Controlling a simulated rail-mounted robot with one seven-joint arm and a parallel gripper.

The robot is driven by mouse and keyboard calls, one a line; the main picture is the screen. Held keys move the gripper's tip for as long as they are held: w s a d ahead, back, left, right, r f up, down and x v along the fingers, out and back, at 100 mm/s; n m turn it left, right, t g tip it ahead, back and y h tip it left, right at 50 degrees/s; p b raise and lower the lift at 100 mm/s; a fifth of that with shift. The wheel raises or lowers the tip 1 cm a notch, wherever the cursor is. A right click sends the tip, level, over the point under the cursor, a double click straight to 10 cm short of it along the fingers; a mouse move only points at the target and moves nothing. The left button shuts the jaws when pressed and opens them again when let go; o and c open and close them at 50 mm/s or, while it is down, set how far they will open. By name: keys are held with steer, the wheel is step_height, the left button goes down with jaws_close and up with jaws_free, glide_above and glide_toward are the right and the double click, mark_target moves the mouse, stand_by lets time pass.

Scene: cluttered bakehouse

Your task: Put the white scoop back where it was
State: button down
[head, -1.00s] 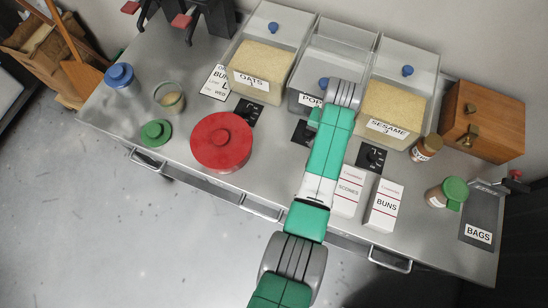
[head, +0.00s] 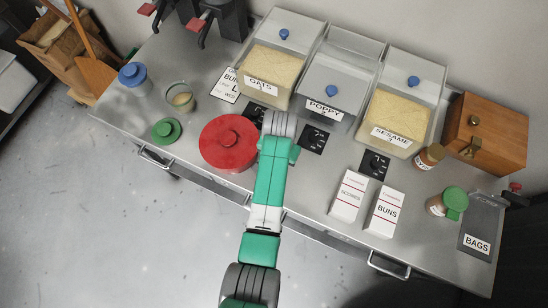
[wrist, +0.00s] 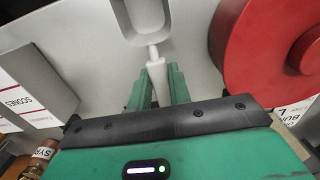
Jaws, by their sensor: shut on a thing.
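The white scoop (wrist: 147,18) shows in the wrist view, its pan at the top and its handle pointing down at me. My gripper (wrist: 158,88) is shut on the handle, one green finger on each side. In the head view my wrist (head: 283,124) is right of the red round lid (head: 229,142), in front of the oats bin (head: 262,87); it hides the fingers and the scoop there. The red lid also shows close on the right in the wrist view (wrist: 272,50). I cannot tell whether the scoop touches the counter.
The poppy bin (head: 322,109) and sesame bin (head: 392,133) stand right of the oats bin. Scones box (head: 348,196) and buns box (head: 384,212) stand near the front edge. A jar (head: 180,97) and green lid (head: 166,131) are at left.

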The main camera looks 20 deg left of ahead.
steer(key=f, duration=0.2)
steer(key=a+f, duration=0.1)
steer(key=shift+s+f, duration=0.2)
steer(key=shift+s, duration=0.2)
steer(key=shift+f, duration=0.3)
steer(key=c, duration=1.3)
jaws_free()
step_height(320, 180, up, 12)
steer(key=shift+r+p, duration=0.2)
steer(key=shift+p, duration=0.45)
